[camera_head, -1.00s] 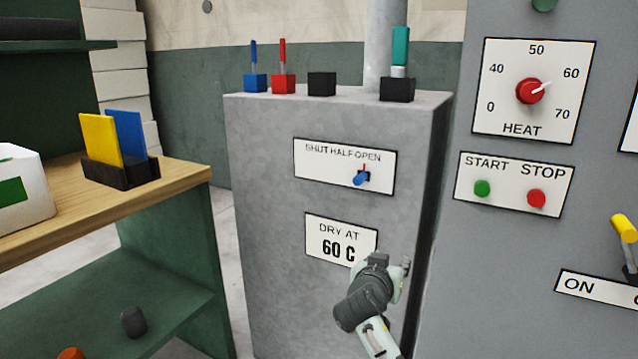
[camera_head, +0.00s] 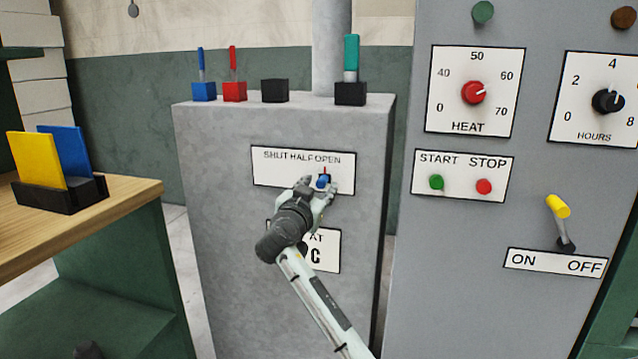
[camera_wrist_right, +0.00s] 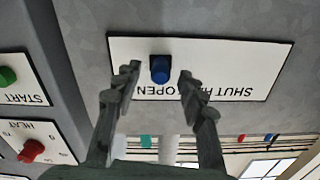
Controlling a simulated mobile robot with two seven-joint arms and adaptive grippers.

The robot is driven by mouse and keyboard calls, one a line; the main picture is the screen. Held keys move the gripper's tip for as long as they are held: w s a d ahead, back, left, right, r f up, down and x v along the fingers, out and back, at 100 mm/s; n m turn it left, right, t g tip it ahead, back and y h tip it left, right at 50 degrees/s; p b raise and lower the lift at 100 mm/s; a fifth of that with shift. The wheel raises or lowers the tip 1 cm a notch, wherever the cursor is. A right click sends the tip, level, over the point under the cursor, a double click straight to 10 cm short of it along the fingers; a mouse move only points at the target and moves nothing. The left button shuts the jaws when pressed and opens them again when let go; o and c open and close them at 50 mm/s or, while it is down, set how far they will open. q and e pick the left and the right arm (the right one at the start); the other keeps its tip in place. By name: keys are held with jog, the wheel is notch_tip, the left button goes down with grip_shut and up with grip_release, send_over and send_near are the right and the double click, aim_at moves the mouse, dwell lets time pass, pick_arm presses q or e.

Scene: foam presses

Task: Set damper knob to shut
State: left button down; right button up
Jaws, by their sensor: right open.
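The damper knob (camera_head: 323,181) is a small blue knob on a white plate (camera_head: 268,178) marked SHUT, HALF, OPEN, on the front of a grey cabinet. It sits below the word OPEN, with a red mark just above it. My right gripper (camera_head: 317,188) is open in front of it and partly covers it. In the right wrist view, the blue knob (camera_wrist_right: 160,69) lies between the two spread fingers (camera_wrist_right: 160,82), with a gap on each side. The plate appears upside down there. My left gripper is out of view.
The DRY AT sign (camera_head: 326,255) is partly hidden behind my right arm. Black, red and blue blocks stand on the cabinet top (camera_head: 300,101). To the right, a panel carries the HEAT dial (camera_head: 474,92), START and STOP buttons and a yellow-handled lever (camera_head: 558,207).

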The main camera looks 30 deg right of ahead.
jog(key=shift+x, duration=0.8)
grip_shut()
